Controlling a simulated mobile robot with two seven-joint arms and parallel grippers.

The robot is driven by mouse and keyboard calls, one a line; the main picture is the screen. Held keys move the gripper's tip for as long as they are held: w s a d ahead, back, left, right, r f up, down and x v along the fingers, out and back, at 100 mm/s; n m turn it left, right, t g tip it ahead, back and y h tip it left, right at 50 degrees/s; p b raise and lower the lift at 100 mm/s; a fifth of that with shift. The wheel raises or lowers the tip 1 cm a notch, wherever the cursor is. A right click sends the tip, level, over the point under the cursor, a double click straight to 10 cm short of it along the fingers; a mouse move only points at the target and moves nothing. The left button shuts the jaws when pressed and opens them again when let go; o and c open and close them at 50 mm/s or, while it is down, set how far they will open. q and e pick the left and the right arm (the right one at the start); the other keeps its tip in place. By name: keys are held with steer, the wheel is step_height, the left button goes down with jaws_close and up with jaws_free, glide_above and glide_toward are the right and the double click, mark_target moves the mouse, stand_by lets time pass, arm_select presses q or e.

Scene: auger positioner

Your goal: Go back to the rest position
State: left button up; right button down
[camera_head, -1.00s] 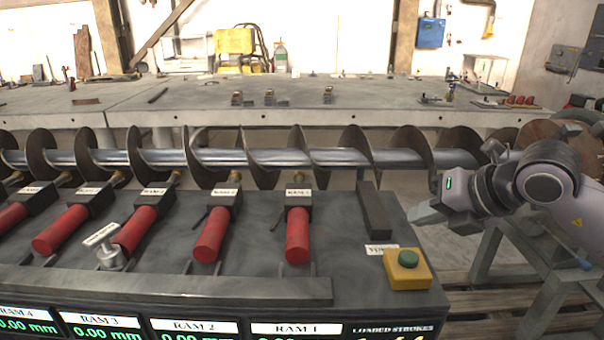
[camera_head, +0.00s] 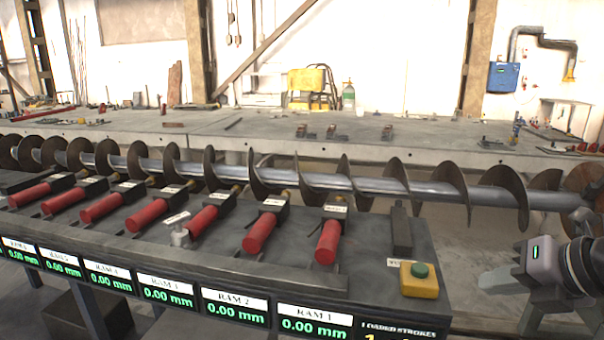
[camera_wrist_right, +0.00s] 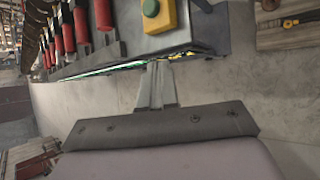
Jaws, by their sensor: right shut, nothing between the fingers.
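My right gripper (camera_head: 500,284) is at the lower right of the head view, to the right of the bench end. In the right wrist view its fingers (camera_wrist_right: 158,85) are together with nothing between them, over bare floor and apart from the bench edge. My left gripper is not in view. The steel auger (camera_head: 350,185) lies across the scene behind the bench. Red-handled rams (camera_head: 262,232) line the bench top, and their displays read 0.00 mm. A yellow box with a green button (camera_head: 419,283) stands at the bench's right end.
The dark bench (camera_head: 375,262) fills the lower middle. A long grey table (camera_head: 215,125) stands behind the auger. Concrete floor (camera_wrist_right: 235,90) is open beside the bench in the wrist view. Wooden boards (camera_wrist_right: 285,28) lie at the upper right there.

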steer(key=s+a+f+m+y+p, duration=0.1)
steer(key=s+a+y, duration=0.1)
steer(key=a+y, duration=0.45)
steer(key=s+a+f+m+y, duration=0.1)
steer(key=s+a+f+y, duration=0.1)
steer(key=a+y, duration=0.45)
steer(key=d+f+m+t+h+p, duration=0.1)
steer(key=d+f+m+t+h, duration=0.1)
steer(key=f+m+t+h, duration=0.6)
steer(key=d+f+m+t+h+p, duration=0.1)
steer(key=d+f+m+h, duration=0.2)
steer(key=m, duration=0.9)
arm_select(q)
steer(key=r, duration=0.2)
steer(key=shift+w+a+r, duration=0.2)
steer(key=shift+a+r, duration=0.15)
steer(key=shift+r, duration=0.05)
arm_select(e)
steer(key=s+f+m+g+h, duration=0.2)
steer(key=s+f, duration=0.4)
steer(key=f, duration=0.3)
steer(key=s+f+m+g+h, duration=0.2)
steer(key=s+f+m+g, duration=0.2)
steer(key=f, duration=0.5)
steer(key=s+m, duration=0.1)
steer(key=s, duration=0.1)
steer(key=shift+s+a+g, duration=0.4)
stand_by(1.7)
